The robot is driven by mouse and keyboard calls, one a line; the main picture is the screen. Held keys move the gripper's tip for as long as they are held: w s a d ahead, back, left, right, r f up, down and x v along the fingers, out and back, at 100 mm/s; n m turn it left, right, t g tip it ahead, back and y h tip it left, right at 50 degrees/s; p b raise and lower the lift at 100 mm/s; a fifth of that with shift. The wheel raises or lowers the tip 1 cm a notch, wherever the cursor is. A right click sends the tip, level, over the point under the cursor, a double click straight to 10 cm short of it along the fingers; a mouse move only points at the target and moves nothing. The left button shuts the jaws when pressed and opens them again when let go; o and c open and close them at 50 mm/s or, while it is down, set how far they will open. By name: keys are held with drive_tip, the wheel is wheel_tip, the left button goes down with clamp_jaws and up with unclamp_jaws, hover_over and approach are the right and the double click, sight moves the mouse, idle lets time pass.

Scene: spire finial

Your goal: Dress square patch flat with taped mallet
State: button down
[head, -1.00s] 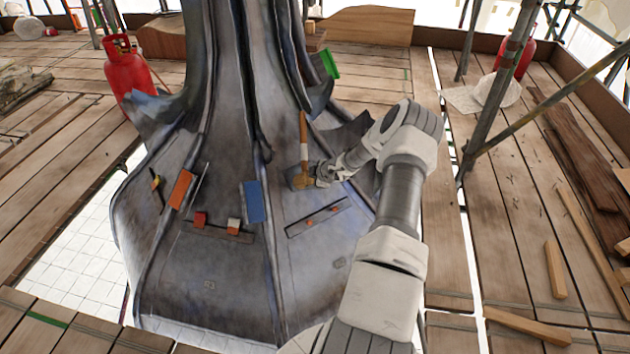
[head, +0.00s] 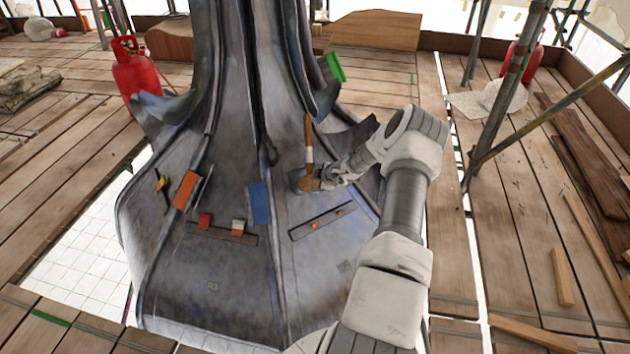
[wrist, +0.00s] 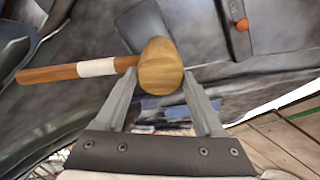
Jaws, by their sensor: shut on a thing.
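The taped mallet (head: 309,155) has a wooden handle with a white tape band, pointing up the spire's grey metal skirt (head: 225,265). In the wrist view, its rounded wooden head (wrist: 160,65) is between the fingers of my gripper (wrist: 160,88), with the handle running left. My gripper (head: 326,178) is shut on the mallet close to the metal. A dark squarish piece (head: 296,180) shows partly behind the mallet head. Small square patches show lower down, one marked like "R3" (head: 213,286) and one at right (head: 346,266). I cannot tell whether the mallet touches the metal.
An orange block (head: 186,190), a blue block (head: 259,203) and a strip with red and white blocks (head: 222,232) sit on the skirt. A slotted strip (head: 322,220) lies below the mallet. A scaffold pole (head: 497,95) stands right. Red gas bottles (head: 136,72) stand behind.

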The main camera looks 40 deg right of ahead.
drive_tip(key=shift+w, duration=0.1)
drive_tip(key=b+x, duration=0.1)
drive_tip(key=x, duration=0.3)
drive_tip(key=shift+w+f+b, duration=0.1)
drive_tip(key=shift+f+b, duration=0.15)
drive_tip(key=shift+b, duration=0.15)
drive_tip(key=shift+r, duration=0.3)
drive_tip(key=shift+r+p, duration=0.2)
drive_tip(key=shift+p, duration=0.3)
drive_tip(key=p+v, duration=0.3)
drive_tip(key=shift+s+r+p, duration=0.2)
drive_tip(key=shift+s+p, duration=0.15)
drive_tip(key=shift+s, duration=0.15)
